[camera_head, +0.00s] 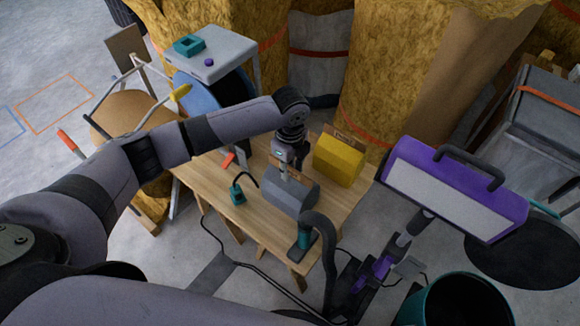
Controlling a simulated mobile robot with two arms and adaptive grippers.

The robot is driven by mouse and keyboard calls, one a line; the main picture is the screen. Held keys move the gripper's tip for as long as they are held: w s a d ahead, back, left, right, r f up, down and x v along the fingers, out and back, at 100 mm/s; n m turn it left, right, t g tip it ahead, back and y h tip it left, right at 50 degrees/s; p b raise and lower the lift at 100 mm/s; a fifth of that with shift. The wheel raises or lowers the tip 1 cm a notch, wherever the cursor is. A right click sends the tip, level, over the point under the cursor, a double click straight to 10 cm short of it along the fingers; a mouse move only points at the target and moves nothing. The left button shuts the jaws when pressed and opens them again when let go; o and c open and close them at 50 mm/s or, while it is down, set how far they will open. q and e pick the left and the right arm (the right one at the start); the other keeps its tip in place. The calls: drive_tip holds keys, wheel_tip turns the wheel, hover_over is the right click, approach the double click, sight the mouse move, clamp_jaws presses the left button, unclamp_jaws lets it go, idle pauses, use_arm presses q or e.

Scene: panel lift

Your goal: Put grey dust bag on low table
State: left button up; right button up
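The low table (262,222) is a light wooden top in the middle of the view. The grey dust bag (290,197), a boxy bag with a brown card collar, is over the table's middle. I cannot tell whether its underside touches the tabletop. My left gripper (289,168) points down from above and appears shut on the bag's collar; the fingertips are small and partly merge with it. A yellow dust bag (339,162) with a similar collar stands on the table just to the right. My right gripper is not in view.
On the table are a teal tool with a black hose (238,194) and a teal-and-black handle (303,242) at the front edge. A purple floodlight-like panel (455,190) stands to the right. A teal bin (460,300) is at lower right. Yellow insulation rolls (395,75) stand behind.

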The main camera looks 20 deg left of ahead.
use_arm(q)
wheel_tip(320, 180, up, 12)
drive_tip(key=shift+r, duration=0.15)
idle(0.4)
idle(0.3)
